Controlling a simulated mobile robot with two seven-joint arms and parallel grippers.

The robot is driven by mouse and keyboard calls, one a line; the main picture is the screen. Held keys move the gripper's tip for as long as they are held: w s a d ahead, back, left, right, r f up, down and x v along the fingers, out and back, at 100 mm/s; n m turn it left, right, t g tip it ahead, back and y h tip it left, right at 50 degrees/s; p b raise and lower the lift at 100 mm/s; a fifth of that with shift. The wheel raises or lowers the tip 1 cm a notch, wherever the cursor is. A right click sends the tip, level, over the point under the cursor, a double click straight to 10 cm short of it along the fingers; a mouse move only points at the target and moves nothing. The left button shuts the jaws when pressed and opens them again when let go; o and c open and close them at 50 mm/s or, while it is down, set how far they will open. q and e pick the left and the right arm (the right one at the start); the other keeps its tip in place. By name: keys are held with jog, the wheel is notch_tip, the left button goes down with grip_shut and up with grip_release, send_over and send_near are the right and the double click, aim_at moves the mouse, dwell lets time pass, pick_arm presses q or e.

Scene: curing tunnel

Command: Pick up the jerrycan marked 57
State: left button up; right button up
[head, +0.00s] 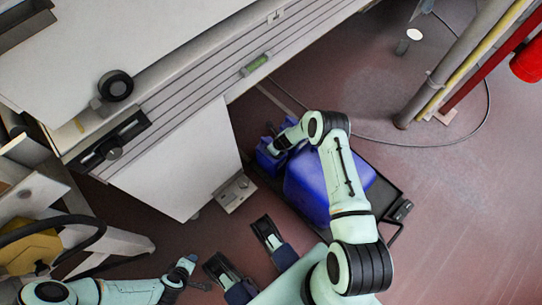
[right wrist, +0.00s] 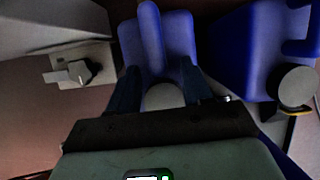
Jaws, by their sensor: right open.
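A small blue jerrycan (head: 267,163) stands on a black low cart beside a larger blue jerrycan (head: 308,188). In the right wrist view the smaller jerrycan (right wrist: 177,35) is straight ahead with its raised handle, and the larger jerrycan (right wrist: 232,50) is at the right. No number is readable on either. My right gripper (head: 273,140) is at the small jerrycan, partly hidden by my arm. In the right wrist view its dark fingers (right wrist: 160,88) are apart, with a pale round cap (right wrist: 165,97) between them. My left gripper (head: 190,275) is low at the left, away from both jerrycans.
The black cart (head: 393,208) has a handle frame at its right. Pipes (head: 450,75) and a cable are at the upper right. The reddish floor at right is clear.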

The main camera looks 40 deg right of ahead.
grip_shut()
jog(key=shift+s+f, duration=0.1)
jog(key=shift+s, duration=0.1)
dwell(1.1)
